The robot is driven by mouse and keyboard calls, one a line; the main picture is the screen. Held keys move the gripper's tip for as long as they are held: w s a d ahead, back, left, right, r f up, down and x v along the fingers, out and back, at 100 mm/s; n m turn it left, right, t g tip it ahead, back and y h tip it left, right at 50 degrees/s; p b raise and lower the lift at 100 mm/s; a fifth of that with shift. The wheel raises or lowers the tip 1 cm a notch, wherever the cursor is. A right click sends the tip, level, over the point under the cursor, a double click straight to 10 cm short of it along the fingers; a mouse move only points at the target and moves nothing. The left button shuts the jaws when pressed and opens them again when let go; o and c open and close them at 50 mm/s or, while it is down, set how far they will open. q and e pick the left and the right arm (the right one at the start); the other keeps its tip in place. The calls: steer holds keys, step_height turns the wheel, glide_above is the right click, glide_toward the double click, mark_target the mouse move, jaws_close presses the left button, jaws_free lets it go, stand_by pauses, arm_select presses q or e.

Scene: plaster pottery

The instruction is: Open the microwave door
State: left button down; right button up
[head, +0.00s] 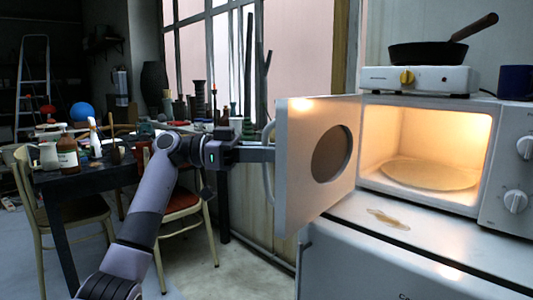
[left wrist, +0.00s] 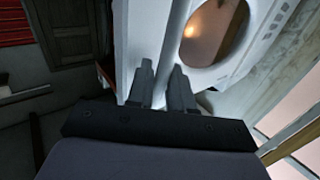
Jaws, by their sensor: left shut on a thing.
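The microwave (head: 500,165) stands on a white appliance at the right of the head view, its lit interior exposed. Its white door (head: 300,170), with a round dark window (head: 332,153), stands swung out to the left, well open. The curved door handle (head: 268,165) is on the door's left edge. My left gripper (head: 266,153) reaches in from the left and is shut on the handle. My right gripper is not in view.
A glass plate (head: 430,175) lies inside the microwave. A hot plate (head: 418,80) with a frying pan (head: 428,54) sits on top, beside a blue mug (head: 515,82). A cluttered dark table (head: 85,180) and chairs stand at left. Some bare floor shows between them and the white appliance (head: 400,255).

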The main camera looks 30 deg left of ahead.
arm_select(q)
steer(key=shift+w+a+f, duration=0.1)
steer(key=shift+a, duration=0.25)
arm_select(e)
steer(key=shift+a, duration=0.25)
arm_select(q)
steer(key=c, duration=1.2)
jaws_free()
steer(key=shift+o, duration=0.2)
steer(key=v, duration=0.7)
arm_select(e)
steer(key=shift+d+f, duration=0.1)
